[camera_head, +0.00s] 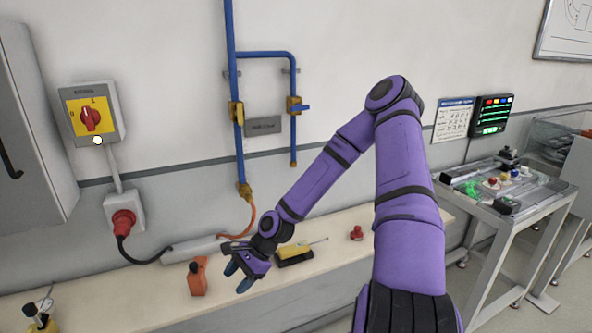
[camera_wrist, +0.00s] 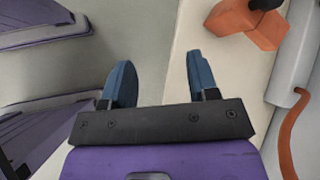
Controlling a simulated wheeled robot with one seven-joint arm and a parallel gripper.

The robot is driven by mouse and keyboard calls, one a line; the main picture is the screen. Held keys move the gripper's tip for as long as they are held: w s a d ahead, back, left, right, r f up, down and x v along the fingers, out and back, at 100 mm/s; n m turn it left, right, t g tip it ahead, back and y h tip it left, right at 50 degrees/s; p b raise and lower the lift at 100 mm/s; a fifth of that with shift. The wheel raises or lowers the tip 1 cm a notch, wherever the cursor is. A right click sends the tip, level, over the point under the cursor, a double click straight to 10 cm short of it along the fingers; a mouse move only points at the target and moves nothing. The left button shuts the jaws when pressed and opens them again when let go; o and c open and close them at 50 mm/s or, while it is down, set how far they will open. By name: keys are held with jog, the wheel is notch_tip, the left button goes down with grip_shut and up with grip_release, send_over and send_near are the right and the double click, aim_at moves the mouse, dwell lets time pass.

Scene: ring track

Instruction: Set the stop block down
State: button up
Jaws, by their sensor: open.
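An orange block with a dark knob on top, apparently the stop block (camera_head: 198,280), stands on the pale bench (camera_head: 160,308). In the wrist view the orange block (camera_wrist: 262,30) shows at the upper right, outside the fingers and apart from them. My gripper (camera_head: 238,278) is open and empty above the bench, just right of the block in the head view. In the wrist view my gripper's blue fingers (camera_wrist: 158,78) are spread with only bench surface and floor behind them.
A yellow and black tool (camera_head: 294,253) and a red knob-like part (camera_head: 356,233) lie on the bench to the right. A dark and yellow item (camera_head: 38,318) is at the lower left. Blue pipes (camera_head: 232,100) and an orange hose (camera_head: 250,215) run behind. A machine table (camera_head: 510,195) stands right.

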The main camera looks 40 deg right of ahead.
jog(key=s+d+r+n+h, duration=0.1)
jog(key=s+r+n+h, duration=0.2)
jog(key=r, duration=0.4)
jog(key=s+d+r+n+g+h, duration=0.1)
jog(key=s+d+r+n+h, duration=0.2)
jog(key=r, duration=0.5)
jog(key=s+r+n+h, duration=0.1)
jog(key=r+n+h, duration=0.2)
jog(key=r+n, duration=0.3)
jog(key=s+a+r+n+t, duration=0.1)
jog(key=s+r+n, duration=0.1)
jog(key=s+r, duration=0.6)
jog(key=s+a+r+n+t+y, duration=0.1)
jog(key=s+a+r+n+t, duration=0.1)
jog(key=s+r, duration=0.6)
notch_tip(320, 180, up, 3)
jog(key=shift+a+f+n+t, duration=0.15)
jog(key=shift+a+n+t, duration=0.15)
jog(key=shift+n, duration=0.2)
